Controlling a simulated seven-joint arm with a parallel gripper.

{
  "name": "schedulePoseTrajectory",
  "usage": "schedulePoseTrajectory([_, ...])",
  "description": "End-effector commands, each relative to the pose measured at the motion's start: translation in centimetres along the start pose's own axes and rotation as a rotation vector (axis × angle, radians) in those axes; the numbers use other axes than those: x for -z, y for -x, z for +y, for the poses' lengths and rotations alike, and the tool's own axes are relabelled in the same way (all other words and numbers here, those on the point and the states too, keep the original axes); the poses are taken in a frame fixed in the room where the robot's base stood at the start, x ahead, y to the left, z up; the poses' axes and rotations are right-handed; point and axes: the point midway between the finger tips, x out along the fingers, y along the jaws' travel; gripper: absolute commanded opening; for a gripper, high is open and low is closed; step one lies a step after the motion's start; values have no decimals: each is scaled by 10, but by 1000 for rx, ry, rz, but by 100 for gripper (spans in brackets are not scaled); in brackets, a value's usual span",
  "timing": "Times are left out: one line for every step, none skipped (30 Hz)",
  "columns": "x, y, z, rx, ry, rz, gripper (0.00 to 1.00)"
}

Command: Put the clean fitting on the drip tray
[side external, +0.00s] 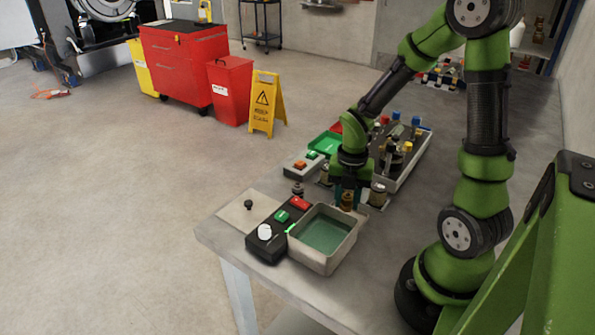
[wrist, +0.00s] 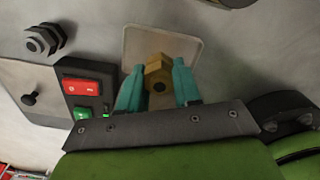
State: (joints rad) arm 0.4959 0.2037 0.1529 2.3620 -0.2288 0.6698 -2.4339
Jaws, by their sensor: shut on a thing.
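My gripper (wrist: 158,88) has teal fingers shut on a brass hex fitting (wrist: 158,74), which looks clean. The fitting also shows below my gripper in the side external view (side external: 347,200). A thin pale plate with rounded corners (wrist: 138,42) lies behind the held fitting in the wrist view; my fingers hide its lower part. I cannot tell whether the fitting touches it or whether this plate is the drip tray.
A grey basin of green liquid (side external: 351,240) stands at the table's front, beside a black button box (side external: 267,246). A beige plate with a black knob (side external: 232,212) lies left. Another fitting (side external: 378,194) stands right of my gripper. A crowded grey tray (side external: 408,174) lies behind.

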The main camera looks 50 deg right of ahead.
Motion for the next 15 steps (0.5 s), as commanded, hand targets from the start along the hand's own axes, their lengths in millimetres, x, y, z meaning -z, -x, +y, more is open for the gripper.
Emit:
schedulePoseTrajectory([1, -10, -1, 5, 2, 6, 0])
schedulePoseTrajectory([1, -14, -1, 5, 1, 5, 0])
schedulePoseTrajectory([1, -20, -1, 5, 1, 5, 0])
schedulePoseTrajectory([1, -23, -1, 4, 1, 4, 0])
schedulePoseTrajectory([1, -26, -1, 4, 0, 4, 0])
schedulePoseTrajectory([1, -28, -1, 2, 0, 3, 0])
schedulePoseTrajectory([1, -29, -1, 2, 0, 2, 0])
schedulePoseTrajectory([0, -29, 0, 1, 0, 1, 0])
schedulePoseTrajectory([0, -29, 0, 1, 0, 1, 0])
schedulePoseTrajectory([0, -29, 0, 0, 0, 0, 0])
schedulePoseTrajectory([0, -28, 0, 0, 0, 0, 0])
schedulePoseTrajectory([0, -28, 0, 0, 0, 0, 0])
schedulePoseTrajectory([0, -28, 0, 0, 0, 0, 0])
schedulePoseTrajectory([0, -28, 0, 0, 0, 0, 0])
schedulePoseTrajectory([0, -29, 0, 1, 0, 1, 0])
